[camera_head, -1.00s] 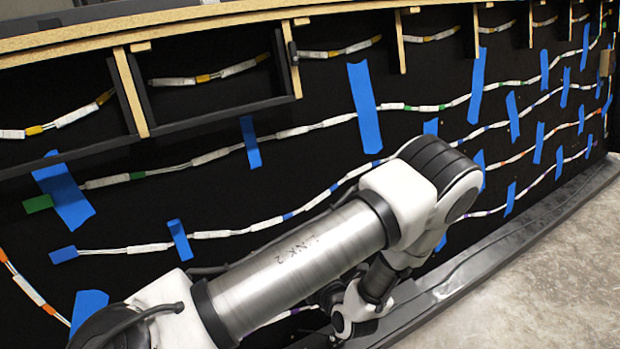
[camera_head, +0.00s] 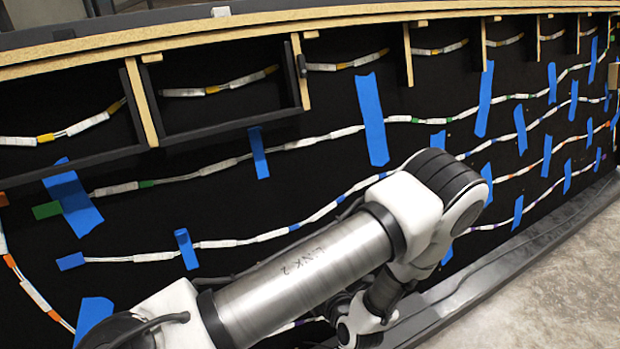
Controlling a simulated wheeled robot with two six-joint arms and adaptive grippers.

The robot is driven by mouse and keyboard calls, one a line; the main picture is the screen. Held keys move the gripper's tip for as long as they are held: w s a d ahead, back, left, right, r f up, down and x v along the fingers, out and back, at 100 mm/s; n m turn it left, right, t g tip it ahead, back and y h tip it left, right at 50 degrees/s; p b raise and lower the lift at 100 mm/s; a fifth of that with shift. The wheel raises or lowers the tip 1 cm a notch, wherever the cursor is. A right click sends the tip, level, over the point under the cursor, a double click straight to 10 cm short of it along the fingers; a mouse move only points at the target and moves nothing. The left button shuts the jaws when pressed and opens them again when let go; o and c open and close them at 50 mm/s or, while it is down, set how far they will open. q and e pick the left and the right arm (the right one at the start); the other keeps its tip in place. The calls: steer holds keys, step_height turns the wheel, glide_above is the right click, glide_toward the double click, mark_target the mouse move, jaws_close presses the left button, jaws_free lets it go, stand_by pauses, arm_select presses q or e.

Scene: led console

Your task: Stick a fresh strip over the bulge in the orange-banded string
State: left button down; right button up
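The orange-banded string (camera_head: 30,290) shows at the lower left, where it slants down with orange bands between white pieces. It passes out of sight behind my arm. At the right, a string with orange bands (camera_head: 547,150) climbs toward the far end of the board. I cannot make out a bulge on it. Blue strips (camera_head: 370,120) are stuck across the strings at many places; I cannot tell a fresh one. My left arm crosses the lower middle and hides part of the lower strings. Its gripper is not visible past the wrist at the bottom. My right gripper is out of view.
The black board (camera_head: 330,100) carries other strings with green, blue and purple bands. Wooden dividers (camera_head: 140,100) form compartments with yellow-banded strings along the top. A dark ledge (camera_head: 520,245) runs along the board's foot. The grey floor (camera_head: 560,290) at lower right is clear.

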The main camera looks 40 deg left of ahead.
arm_select(q)
steer(key=shift+w+a+f+b, duration=0.2)
steer(key=shift+a+f+b, duration=0.15)
steer(key=shift+a, duration=0.25)
stand_by(0.8)
steer(key=shift+r, duration=0.1)
stand_by(0.5)
steer(key=c, duration=1.2)
jaws_free()
steer(key=shift+c, duration=0.2)
steer(key=r+p+v, duration=0.1)
steer(key=p+v, duration=0.7)
steer(key=p, duration=0.4)
steer(key=s+a+r+n+g+h+p, duration=0.1)
steer(key=r+n+g+h+p, duration=0.1)
steer(key=r+p, duration=0.9)
steer(key=s+a+r+n+g+h+p, duration=0.1)
steer(key=r+n+g+p, duration=0.3)
steer(key=r+p, duration=0.7)
step_height(320, 180, up, 5)
steer(key=shift+a+f+h, duration=0.25)
steer(key=shift+a+h, duration=0.45)
steer(key=shift+h, duration=0.2)
